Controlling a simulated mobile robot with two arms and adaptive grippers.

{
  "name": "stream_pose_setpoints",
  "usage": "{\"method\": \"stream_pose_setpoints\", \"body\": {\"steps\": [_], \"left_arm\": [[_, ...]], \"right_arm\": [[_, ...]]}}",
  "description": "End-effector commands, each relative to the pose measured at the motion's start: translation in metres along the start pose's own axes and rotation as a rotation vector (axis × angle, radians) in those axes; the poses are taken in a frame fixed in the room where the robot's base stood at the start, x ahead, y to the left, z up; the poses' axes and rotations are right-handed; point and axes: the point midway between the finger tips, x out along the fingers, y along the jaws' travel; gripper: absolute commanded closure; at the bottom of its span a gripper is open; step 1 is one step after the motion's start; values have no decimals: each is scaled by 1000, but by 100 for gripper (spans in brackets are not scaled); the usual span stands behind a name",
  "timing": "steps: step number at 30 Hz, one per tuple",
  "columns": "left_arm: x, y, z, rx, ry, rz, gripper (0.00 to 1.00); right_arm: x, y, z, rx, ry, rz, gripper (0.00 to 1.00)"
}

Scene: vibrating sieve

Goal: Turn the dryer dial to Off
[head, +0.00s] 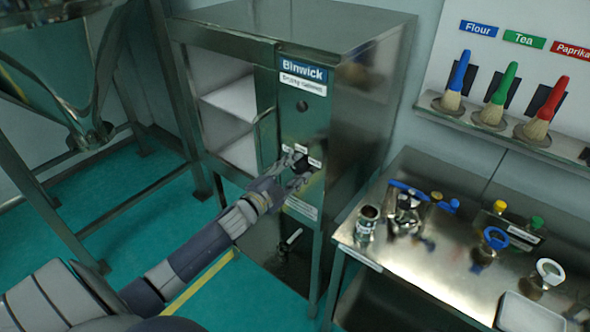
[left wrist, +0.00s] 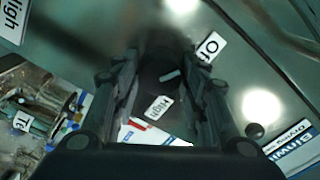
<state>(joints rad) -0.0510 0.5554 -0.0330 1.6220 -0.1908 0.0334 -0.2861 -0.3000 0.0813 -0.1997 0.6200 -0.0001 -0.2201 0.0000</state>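The dryer is a steel drying cabinet (head: 345,110) with a blue Binwick sign, in the middle of the head view. Its dark dial (head: 302,162) is on the front panel, with small white labels around it. My left gripper (head: 295,170) is at the dial and partly covers it. In the left wrist view the dial (left wrist: 165,62) lies between the fingertips of my left gripper (left wrist: 167,68), and a short white mark shows on it. The fingers stand apart; whether they press on the dial is unclear. A High label (left wrist: 158,107) and a partly covered label starting with O (left wrist: 210,47) are nearby. My right gripper is out of view.
A steel hopper (head: 60,80) on a frame stands at the left. A handle (head: 290,240) sits low on the cabinet.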

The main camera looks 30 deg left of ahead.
Motion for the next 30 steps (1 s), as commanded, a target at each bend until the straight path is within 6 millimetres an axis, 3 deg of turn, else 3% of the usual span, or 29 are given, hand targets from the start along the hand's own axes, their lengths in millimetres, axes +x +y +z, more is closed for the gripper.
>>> {"method": "stream_pose_setpoints", "body": {"steps": [11, 16, 30], "left_arm": [[0, 0, 0, 2, 0, 0, 41], [-10, 2, 1, 2, -1, 3, 41], [-89, 2, 1, 1, -2, 3, 41]], "right_arm": [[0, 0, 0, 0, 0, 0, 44], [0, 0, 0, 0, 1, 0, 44], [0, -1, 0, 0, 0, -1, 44]]}}
